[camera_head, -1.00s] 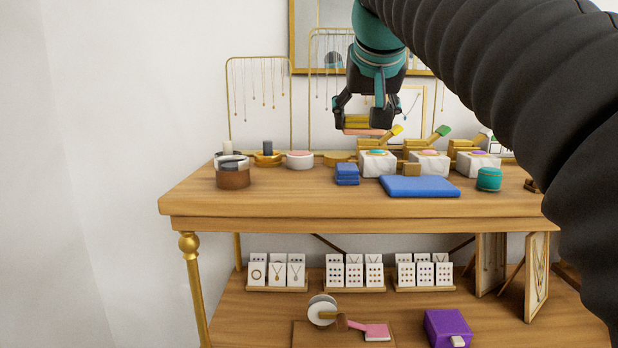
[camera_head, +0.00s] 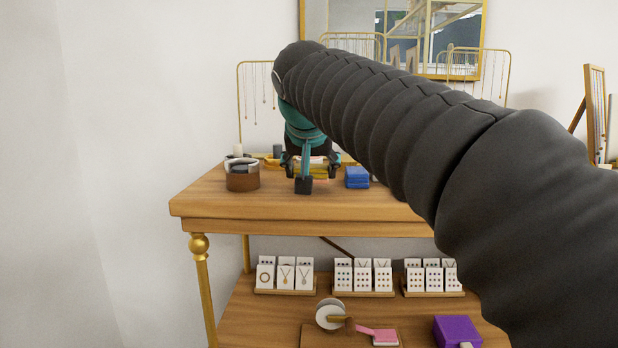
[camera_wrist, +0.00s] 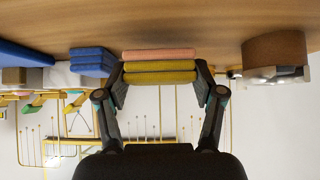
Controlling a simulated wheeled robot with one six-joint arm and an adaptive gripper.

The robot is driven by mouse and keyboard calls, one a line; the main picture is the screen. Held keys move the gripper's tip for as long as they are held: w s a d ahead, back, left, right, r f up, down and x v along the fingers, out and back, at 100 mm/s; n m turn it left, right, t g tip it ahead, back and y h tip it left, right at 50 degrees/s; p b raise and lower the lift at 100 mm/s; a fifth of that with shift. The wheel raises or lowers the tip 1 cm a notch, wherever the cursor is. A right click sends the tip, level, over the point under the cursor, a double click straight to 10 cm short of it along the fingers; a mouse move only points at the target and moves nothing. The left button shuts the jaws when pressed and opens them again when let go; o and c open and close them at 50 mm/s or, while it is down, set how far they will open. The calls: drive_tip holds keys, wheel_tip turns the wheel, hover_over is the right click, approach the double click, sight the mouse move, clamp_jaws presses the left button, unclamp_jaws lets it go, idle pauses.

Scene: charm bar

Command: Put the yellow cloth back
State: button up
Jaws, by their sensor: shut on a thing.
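My gripper (camera_head: 311,170) is low over the left part of the table top, between the round brown holder and the blue stack. In the wrist view my gripper (camera_wrist: 160,75) is shut on the folded yellow cloth (camera_wrist: 160,77), with one finger at each side. A pink layer (camera_wrist: 160,55) lies against the yellow cloth on its table side. In the head view the yellow cloth (camera_head: 318,173) is mostly hidden by my gripper. I cannot tell whether the stack touches the wood.
The round brown holder (camera_head: 243,181) stands left of my gripper; the folded blue stack (camera_head: 357,177) is close on its right. A larger blue pad (camera_wrist: 25,54) shows in the wrist view. Dishes stand behind. The table front (camera_head: 290,207) is clear. My arm hides the right side.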

drive_tip(key=shift+f, duration=0.85)
drive_tip(key=shift+f, duration=0.1)
drive_tip(key=o, duration=1.1)
drive_tip(key=shift+r, duration=0.25)
drive_tip(key=v, duration=1.1)
drive_tip(key=shift+s+r, duration=0.2)
drive_tip(key=shift+s, duration=0.15)
